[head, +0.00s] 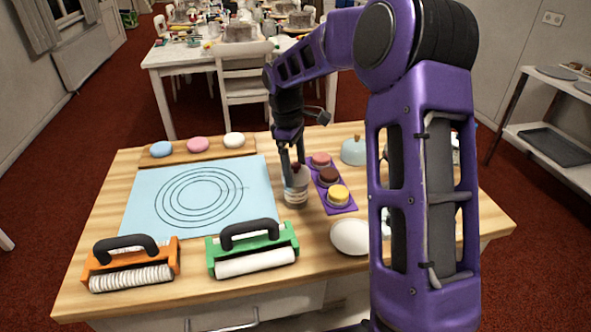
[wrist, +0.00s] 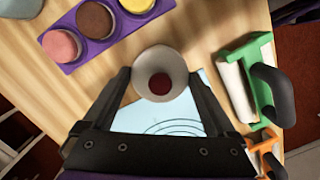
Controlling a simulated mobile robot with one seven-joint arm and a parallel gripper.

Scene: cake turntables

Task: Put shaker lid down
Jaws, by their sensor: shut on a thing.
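The shaker (head: 296,198) stands upright on the wooden worktop, between the blue mat and the purple tray. Its pale rounded lid (head: 297,173) with a dark red knob is at its top. My gripper (head: 293,166) comes down from above and is shut on the lid, one finger on each side in the wrist view (wrist: 162,78). I cannot tell whether the lid rests on the shaker body or is slightly above it.
The purple tray (head: 341,209) with pink, brown and yellow pots stands close right of the shaker. The blue mat (head: 140,208) lies left. A green roller (head: 252,240) and an orange roller (head: 130,256) lie in front. A white rounded object (head: 350,236) is front right.

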